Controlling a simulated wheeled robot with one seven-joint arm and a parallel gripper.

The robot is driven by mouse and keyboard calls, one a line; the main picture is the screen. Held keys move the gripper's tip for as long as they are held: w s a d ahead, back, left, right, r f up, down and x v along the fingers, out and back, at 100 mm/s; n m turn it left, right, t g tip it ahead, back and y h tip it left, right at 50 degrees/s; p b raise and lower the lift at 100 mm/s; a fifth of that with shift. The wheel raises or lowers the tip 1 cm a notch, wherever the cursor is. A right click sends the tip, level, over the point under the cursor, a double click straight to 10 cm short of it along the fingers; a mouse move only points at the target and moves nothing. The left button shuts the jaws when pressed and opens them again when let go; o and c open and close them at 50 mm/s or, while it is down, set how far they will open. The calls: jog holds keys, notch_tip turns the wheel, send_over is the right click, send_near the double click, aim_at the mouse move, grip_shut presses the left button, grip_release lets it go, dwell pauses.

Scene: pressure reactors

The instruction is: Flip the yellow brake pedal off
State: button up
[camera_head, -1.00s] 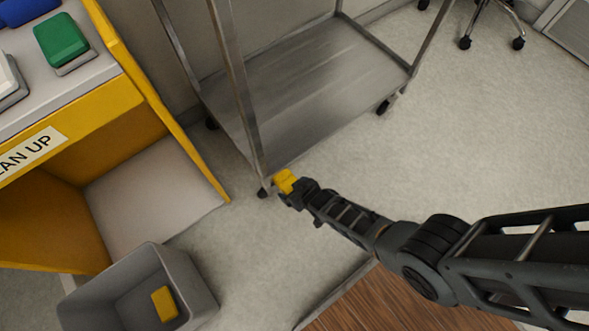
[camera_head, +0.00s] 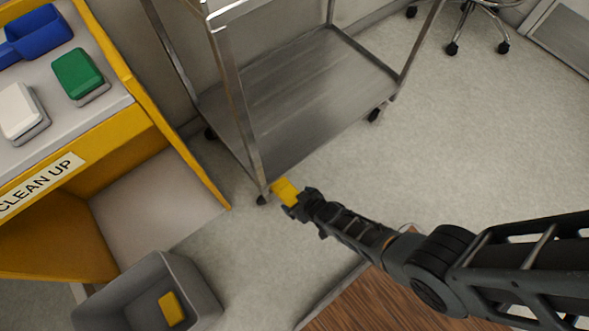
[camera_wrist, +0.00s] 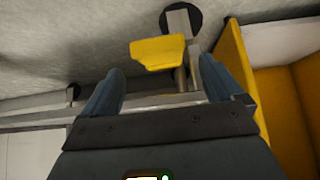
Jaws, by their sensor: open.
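The yellow brake pedal (camera_head: 284,191) is at the foot of the metal cart's near corner leg, by its caster. It also shows in the wrist view (camera_wrist: 158,53) as a yellow plate beside the caster, just beyond the fingertips. My gripper (camera_head: 296,206) is right by the pedal, at its lower right in the head view. In the wrist view my gripper (camera_wrist: 158,82) has its two fingers wide apart, with nothing held between them. The pedal lies ahead of the gap between the fingers. I cannot tell whether a finger touches it.
The metal cart (camera_head: 300,95) stands behind the pedal. A yellow clean-up station (camera_head: 110,120) is at the left, with a grey bin (camera_head: 195,285) holding a yellow block (camera_head: 171,308) in front. Open floor (camera_head: 480,140) lies to the right. A wooden surface (camera_head: 375,305) is at the bottom.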

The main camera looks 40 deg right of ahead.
jog(key=shift+p+v, duration=0.6)
jog(key=shift+v, duration=0.45)
jog(key=s+a+r+t, duration=0.1)
jog(key=s+r+t, duration=0.1)
jog(key=s+r, duration=0.85)
jog(key=s+a+r+t, duration=0.2)
jog(key=s+r, duration=0.6)
jog(key=r, duration=0.6)
jog(key=s+d+r+t+p, duration=0.1)
jog(key=r+p, duration=0.5)
jog(key=r, duration=1.4)
jog(key=s+d+r+t+p, duration=0.2)
jog(key=r+p, duration=0.5)
jog(key=r, duration=1.4)
jog(key=shift+s, duration=0.75)
